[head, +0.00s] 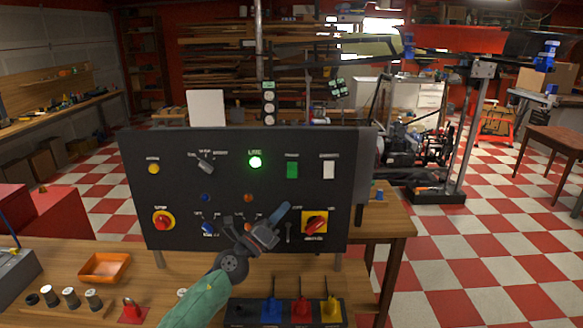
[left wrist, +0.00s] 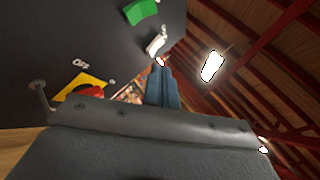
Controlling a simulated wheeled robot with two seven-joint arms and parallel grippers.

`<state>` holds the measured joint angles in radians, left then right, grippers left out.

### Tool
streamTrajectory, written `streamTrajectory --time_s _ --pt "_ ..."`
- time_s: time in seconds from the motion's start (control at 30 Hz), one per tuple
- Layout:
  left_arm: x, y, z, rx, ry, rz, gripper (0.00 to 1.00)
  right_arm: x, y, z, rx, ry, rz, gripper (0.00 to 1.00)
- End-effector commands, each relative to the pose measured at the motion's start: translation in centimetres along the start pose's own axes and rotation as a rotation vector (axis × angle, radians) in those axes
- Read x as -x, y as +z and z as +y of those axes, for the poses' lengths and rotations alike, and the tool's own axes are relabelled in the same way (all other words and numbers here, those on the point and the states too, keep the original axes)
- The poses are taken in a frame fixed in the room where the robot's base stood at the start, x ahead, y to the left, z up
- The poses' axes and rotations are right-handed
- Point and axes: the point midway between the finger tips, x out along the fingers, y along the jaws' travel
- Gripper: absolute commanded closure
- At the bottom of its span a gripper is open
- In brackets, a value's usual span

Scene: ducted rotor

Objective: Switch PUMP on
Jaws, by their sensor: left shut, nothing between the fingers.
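A black control panel (head: 225,185) stands upright on the wooden bench. I cannot read for sure which label says PUMP. Along its upper part are a green switch (head: 292,170) and a white switch (head: 328,170); they also show in the left wrist view as a green block (left wrist: 141,11) and a white one (left wrist: 155,42). My left gripper (head: 284,208) is shut and empty, in front of the panel's lower right, below the green switch. Its blue fingers (left wrist: 160,72) are together. My right gripper is not in view.
Red knobs on yellow plates sit at the panel's lower left (head: 163,222) and lower right (head: 315,224). A blue knob (head: 208,229) and a small lever (head: 289,232) lie between them. An orange tray (head: 104,267) and several coloured levers (head: 301,310) are on the bench.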

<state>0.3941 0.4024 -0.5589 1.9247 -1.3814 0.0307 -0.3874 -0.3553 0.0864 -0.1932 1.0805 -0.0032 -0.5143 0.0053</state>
Motion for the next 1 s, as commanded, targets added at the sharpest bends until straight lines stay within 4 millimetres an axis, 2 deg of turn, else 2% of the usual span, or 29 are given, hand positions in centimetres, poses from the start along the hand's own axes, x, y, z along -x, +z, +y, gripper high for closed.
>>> streamTrajectory --time_s 0.1,0.3,0.5,0.77,1.0 --pt "-1.2 0.1 -0.8 -0.101 -0.035 0.061 1.00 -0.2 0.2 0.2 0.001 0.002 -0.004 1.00" --pt "-2.1 0.0 -1.4 -0.183 -0.060 0.110 1.00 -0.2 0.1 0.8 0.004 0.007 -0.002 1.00" --pt "-2.1 0.0 -1.4 -0.191 -0.062 0.116 1.00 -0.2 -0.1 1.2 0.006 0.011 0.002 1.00" --pt "-2.3 0.1 -1.4 -0.190 -0.062 0.114 1.00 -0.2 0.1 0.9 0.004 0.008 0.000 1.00" --pt "-3.9 1.1 -0.6 -0.190 -0.062 0.113 1.00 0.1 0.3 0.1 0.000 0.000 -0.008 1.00"
